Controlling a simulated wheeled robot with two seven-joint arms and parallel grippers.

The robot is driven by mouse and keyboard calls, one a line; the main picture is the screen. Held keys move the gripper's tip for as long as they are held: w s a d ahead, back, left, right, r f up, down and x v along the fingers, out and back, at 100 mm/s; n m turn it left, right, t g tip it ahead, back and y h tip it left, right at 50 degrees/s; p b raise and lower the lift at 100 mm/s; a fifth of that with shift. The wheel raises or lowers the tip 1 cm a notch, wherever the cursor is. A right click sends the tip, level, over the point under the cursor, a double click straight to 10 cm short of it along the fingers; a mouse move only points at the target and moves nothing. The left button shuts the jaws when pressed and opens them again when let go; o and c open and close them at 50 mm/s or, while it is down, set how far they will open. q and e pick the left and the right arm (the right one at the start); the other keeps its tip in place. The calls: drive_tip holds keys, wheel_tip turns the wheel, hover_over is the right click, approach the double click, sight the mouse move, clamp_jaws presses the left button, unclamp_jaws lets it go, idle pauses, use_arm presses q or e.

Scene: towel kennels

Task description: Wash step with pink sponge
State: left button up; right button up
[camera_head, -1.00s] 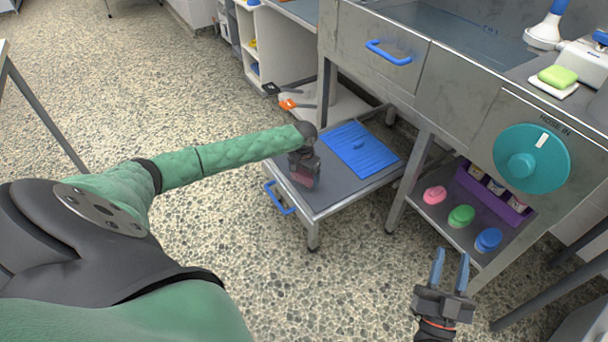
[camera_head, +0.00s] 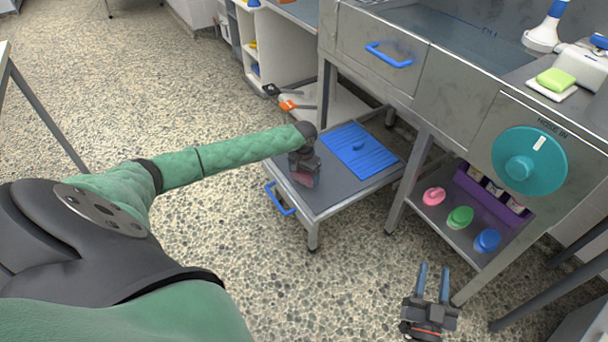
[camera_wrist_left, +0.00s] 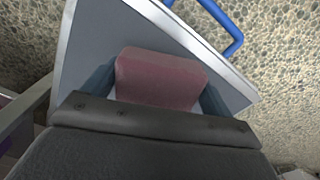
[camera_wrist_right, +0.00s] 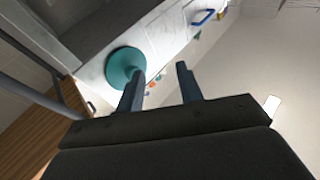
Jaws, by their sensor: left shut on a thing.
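The step (camera_head: 328,204) is a low grey platform with a metal rim and a blue handle, standing on the floor by the metal tub unit. My left gripper (camera_head: 304,176) is over the near left part of its top. In the left wrist view the left gripper (camera_wrist_left: 158,92) is shut on a dull pink sponge (camera_wrist_left: 160,78), held between its two blue fingers above the grey top. Whether the sponge touches the top is unclear. My right gripper (camera_head: 433,284) is at lower right over the floor, fingers apart and empty.
A ribbed blue mat (camera_head: 359,150) lies on the far part of the step. A shelf on the right holds pink (camera_head: 434,196), green (camera_head: 460,217) and blue (camera_head: 487,240) items beside a purple caddy (camera_head: 480,186). A teal dial (camera_head: 529,159) sits above. Floor on the left is clear.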

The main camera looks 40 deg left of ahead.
use_arm(q)
drive_tip(key=shift+r, duration=0.15)
drive_tip(key=shift+r+p, duration=0.2)
drive_tip(key=shift+p, duration=0.15)
drive_tip(key=shift+r, duration=0.15)
drive_tip(key=shift+r+p, duration=0.2)
drive_tip(key=shift+p, duration=0.2)
drive_tip(key=shift+r, duration=0.2)
use_arm(e)
drive_tip(key=shift+s+f+g+h, duration=0.35)
drive_tip(key=shift+s+f+g, duration=1.2)
drive_tip(key=shift+f, duration=3.45)
drive_tip(key=shift+s+f+g+h, duration=0.35)
drive_tip(key=shift+s+f+g, duration=1.2)
drive_tip(key=shift+f, duration=3.45)
use_arm(q)
drive_tip(key=shift+r+p, duration=0.15)
drive_tip(key=shift+p, duration=0.25)
drive_tip(key=shift+r+p, duration=0.45)
drive_tip(key=shift+p, duration=0.05)
drive_tip(key=shift+r+p, duration=0.45)
drive_tip(key=shift+p, duration=0.05)
use_arm(e)
drive_tip(key=s+d+f+g+h, duration=0.1)
drive_tip(key=s+d+f+g, duration=0.1)
drive_tip(key=s+f+g, duration=0.4)
drive_tip(key=shift+s+f+g, duration=0.3)
drive_tip(key=shift+s+f, duration=1.65)
drive_tip(key=shift+f, duration=1.45)
